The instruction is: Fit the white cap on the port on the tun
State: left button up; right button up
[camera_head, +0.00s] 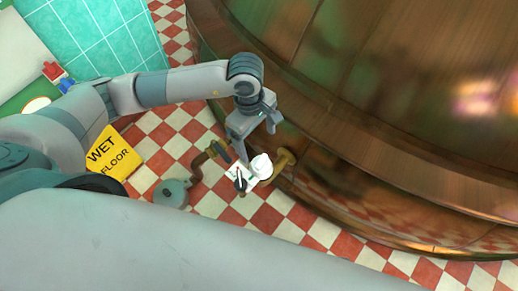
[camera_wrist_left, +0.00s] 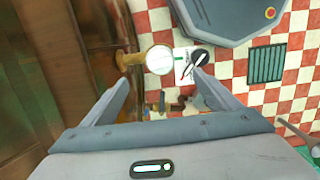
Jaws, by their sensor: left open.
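The tun (camera_head: 400,110) is a large copper vessel filling the right of the head view, and it stands at the left of the left wrist view. A brass port (camera_head: 285,160) sticks out near its base; it also shows in the left wrist view (camera_wrist_left: 130,58). The round white cap (camera_head: 261,167) is at the port's outer end, also in the left wrist view (camera_wrist_left: 160,60). I cannot tell whether they touch. My left gripper (camera_wrist_left: 160,79) is open, its fingers spread either side of the cap's line, with nothing held between them. My right gripper is not in view.
A white card with a black-handled item (camera_head: 240,179) lies beside the cap. A brown pipe (camera_head: 199,163) and grey-green round fitting (camera_head: 172,193) are left of it.

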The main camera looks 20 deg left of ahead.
pick_arm(q)
jog(key=shift+a+r, duration=0.2)
jog(key=shift+r, duration=1.45)
